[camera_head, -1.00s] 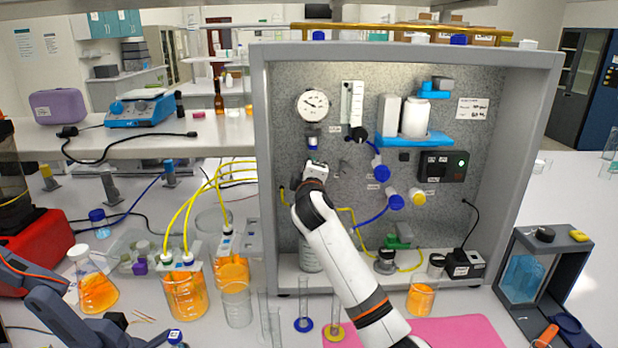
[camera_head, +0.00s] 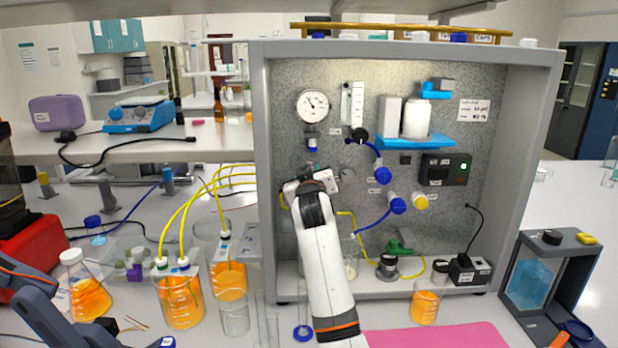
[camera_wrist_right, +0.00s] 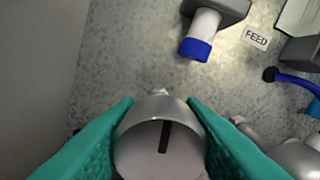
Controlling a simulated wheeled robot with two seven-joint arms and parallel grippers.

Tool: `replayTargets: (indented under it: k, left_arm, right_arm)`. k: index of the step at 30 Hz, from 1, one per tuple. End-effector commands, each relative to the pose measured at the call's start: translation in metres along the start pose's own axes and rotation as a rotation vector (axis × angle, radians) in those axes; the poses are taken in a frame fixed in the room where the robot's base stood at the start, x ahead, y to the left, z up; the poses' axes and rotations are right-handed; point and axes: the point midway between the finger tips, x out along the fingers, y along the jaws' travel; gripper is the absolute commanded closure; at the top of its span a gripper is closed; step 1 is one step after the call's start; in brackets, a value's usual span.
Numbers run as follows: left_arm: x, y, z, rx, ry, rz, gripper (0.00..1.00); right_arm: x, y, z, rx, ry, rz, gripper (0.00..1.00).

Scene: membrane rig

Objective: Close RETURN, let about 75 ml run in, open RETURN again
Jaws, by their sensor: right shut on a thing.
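My right gripper (camera_head: 322,183) is at the left part of the rig's back panel (camera_head: 350,85). In the right wrist view its teal fingers (camera_wrist_right: 160,130) are shut on a silver round knob (camera_wrist_right: 160,150) with a dark slot mark. The knob's own label is not visible, so I cannot read whether it is RETURN. A blue-tipped fitting (camera_wrist_right: 198,45) and a FEED label (camera_wrist_right: 256,38) show above it. The pressure gauge (camera_head: 313,105) is up and left on the panel. A glass vessel (camera_head: 350,258) stands partly hidden behind my right arm. My left gripper is out of view; only its arm shows, lower left.
Beakers of orange liquid (camera_head: 181,303) with yellow tubes stand left of the rig. A small orange beaker (camera_head: 425,305) stands by the pink mat (camera_head: 440,337). Thin cylinders (camera_head: 303,325) stand close to my right arm. A grey stand (camera_head: 560,240) is at right.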

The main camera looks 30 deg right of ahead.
Motion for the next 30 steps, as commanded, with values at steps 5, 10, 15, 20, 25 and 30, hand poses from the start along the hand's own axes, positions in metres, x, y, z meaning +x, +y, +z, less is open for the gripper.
replayTargets:
  k: [5, 10, 15, 20, 25, 30]
  left_arm:
    - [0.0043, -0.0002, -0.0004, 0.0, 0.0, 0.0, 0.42]
    - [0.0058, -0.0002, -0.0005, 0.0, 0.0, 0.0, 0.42]
    - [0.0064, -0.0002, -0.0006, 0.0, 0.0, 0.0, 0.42]
    - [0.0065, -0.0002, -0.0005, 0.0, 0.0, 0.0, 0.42]
    - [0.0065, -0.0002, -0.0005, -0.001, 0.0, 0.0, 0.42]
    - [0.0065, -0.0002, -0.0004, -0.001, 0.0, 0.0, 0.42]
  right_arm:
    - [0.0, 0.0026, -0.0034, 0.106, 0.006, 0.004, 0.87]
    - [0.0001, 0.0024, -0.0038, 0.17, 0.008, 0.003, 0.87]
    - [0.0001, 0.0024, -0.0037, 0.202, 0.008, 0.004, 0.87]
    - [0.0001, 0.0024, -0.0037, 0.212, 0.009, 0.004, 0.87]
    - [0.0002, 0.0024, -0.0038, 0.213, 0.009, 0.004, 0.87]
    - [0.0002, 0.0024, -0.0038, 0.212, 0.009, 0.004, 0.58]
